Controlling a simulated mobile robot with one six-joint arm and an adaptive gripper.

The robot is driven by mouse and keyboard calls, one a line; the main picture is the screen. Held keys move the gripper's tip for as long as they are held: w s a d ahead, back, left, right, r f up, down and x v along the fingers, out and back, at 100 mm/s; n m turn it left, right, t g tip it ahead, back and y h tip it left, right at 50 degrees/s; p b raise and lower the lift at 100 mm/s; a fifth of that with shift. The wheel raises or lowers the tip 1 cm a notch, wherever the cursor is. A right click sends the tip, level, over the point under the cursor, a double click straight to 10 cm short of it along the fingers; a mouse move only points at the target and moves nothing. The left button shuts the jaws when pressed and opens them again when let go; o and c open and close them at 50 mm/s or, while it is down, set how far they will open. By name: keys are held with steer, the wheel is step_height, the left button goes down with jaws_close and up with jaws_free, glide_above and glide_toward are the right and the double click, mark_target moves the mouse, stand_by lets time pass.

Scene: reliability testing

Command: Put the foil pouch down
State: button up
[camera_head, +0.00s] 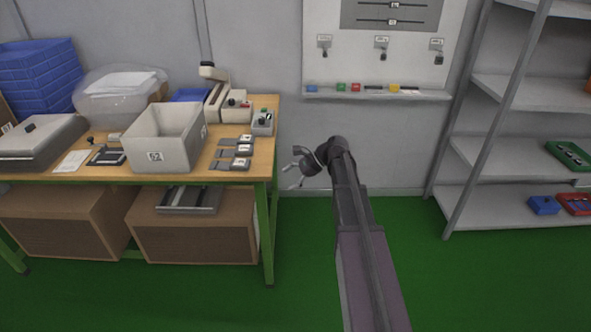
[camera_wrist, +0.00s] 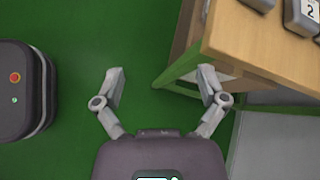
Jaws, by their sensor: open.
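I cannot make out a foil pouch in either view. My gripper (camera_head: 295,169) is to the right of the wooden workbench (camera_head: 262,140), in front of the wall. In the wrist view my gripper (camera_wrist: 161,80) is open, with nothing between its fingers. It is over the green floor, beside the bench edge (camera_wrist: 225,50). The right finger overlaps the bench's side in that view; I cannot tell how far apart they are.
A grey bin (camera_head: 165,150) marked 62, several small labelled devices (camera_head: 236,152) and a clear bulging bag (camera_head: 118,95) stand on the bench. Cardboard boxes (camera_head: 190,238) sit below. Grey shelving (camera_head: 500,205) stands at right. Green floor (camera_head: 305,270) between bench and shelving is clear except for my arm.

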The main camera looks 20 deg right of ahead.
steer(key=s+a+f+n+h, duration=0.2)
steer(key=s+n+h, duration=0.1)
steer(key=s+n, duration=0.2)
steer(key=s+a+f+n+g+h, duration=0.1)
steer(key=s+a+f+n+h, duration=0.1)
steer(key=s+n, duration=0.4)
steer(key=s+a+f+n+g+h, duration=0.1)
steer(key=s+n+h, duration=0.4)
steer(key=s, duration=0.5)
steer(key=shift+s+a+f+n+h, duration=0.15)
steer(key=shift+a+f+n+h, duration=0.35)
steer(key=shift+f, duration=0.75)
steer(key=shift+a, duration=0.15)
